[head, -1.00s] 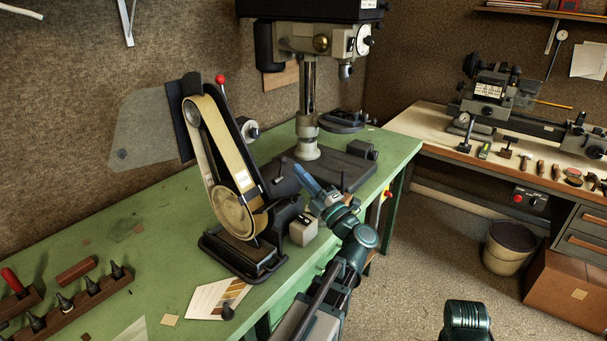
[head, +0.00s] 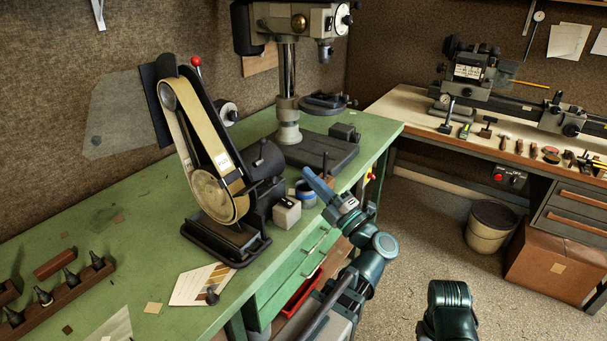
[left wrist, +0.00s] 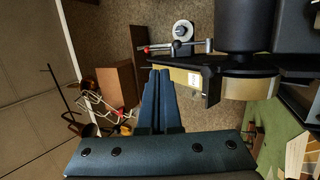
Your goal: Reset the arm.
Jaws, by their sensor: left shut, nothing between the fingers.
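My left gripper (head: 318,184) is shut and empty in the head view. It is held in the air by the right front edge of the green bench (head: 150,238), pointing up and to the left. The belt sander (head: 208,165) stands to its left on the bench. In the left wrist view my left gripper's fingers (left wrist: 155,100) lie together with nothing between them, and the sander's belt (left wrist: 190,79) shows to their right. My right gripper is not in view; only a dark green part of my own body shows at the bottom of the head view.
A drill press (head: 290,100) stands behind the gripper. A bucket (head: 491,226) and a cardboard box (head: 556,266) stand on the floor at right. The floor between is clear.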

